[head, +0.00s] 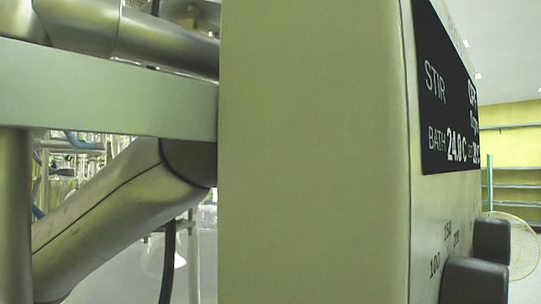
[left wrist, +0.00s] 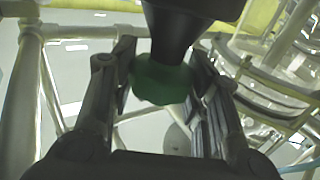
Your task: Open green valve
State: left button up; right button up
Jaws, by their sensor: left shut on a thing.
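The green valve (left wrist: 163,82) shows in the left wrist view as a dark green knob below a black body (left wrist: 185,25). My left gripper (left wrist: 162,85) has one finger on each side of the green knob and is shut on it. In the head view a large beige control box hides the valve and my left gripper; only metallic arm links show at the left. My right gripper is in neither view.
The beige control box (head: 310,150) fills the middle of the head view, with a display (head: 450,95) and black knobs (head: 475,280) on its right face. A metal frame bar (head: 100,90) crosses at the left. Shelves (head: 512,160) stand far right. Glassware and rails (left wrist: 270,90) lie right of my left gripper.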

pick_arm(q)
jog(key=o, duration=1.1)
jog(key=shift+c, duration=0.2)
